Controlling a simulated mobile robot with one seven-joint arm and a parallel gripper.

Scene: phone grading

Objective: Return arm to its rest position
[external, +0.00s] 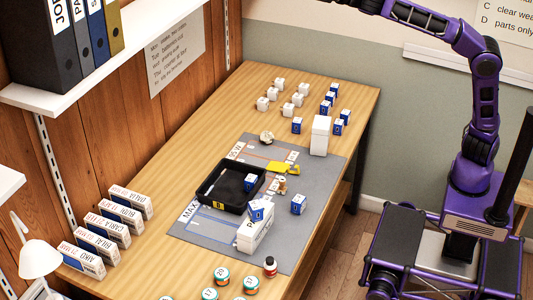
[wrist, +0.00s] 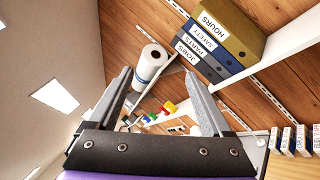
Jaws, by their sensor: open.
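My purple and black arm (external: 484,90) rises from its base at the right in the external view. Its upper links reach left along the top edge, and the far end leaves the picture, so my gripper is hidden there. In the wrist view my gripper (wrist: 158,72) has its two grey fingers spread wide apart with nothing between them. It is up high, facing the wall shelves, and touches nothing that I can see.
The wooden table (external: 180,140) carries a grey mat (external: 285,235), a black tray (external: 205,194), a tall white box (external: 320,136) and several small blue and white boxes. Binders (wrist: 215,45) and a white roll (wrist: 150,62) sit on shelves ahead of the gripper.

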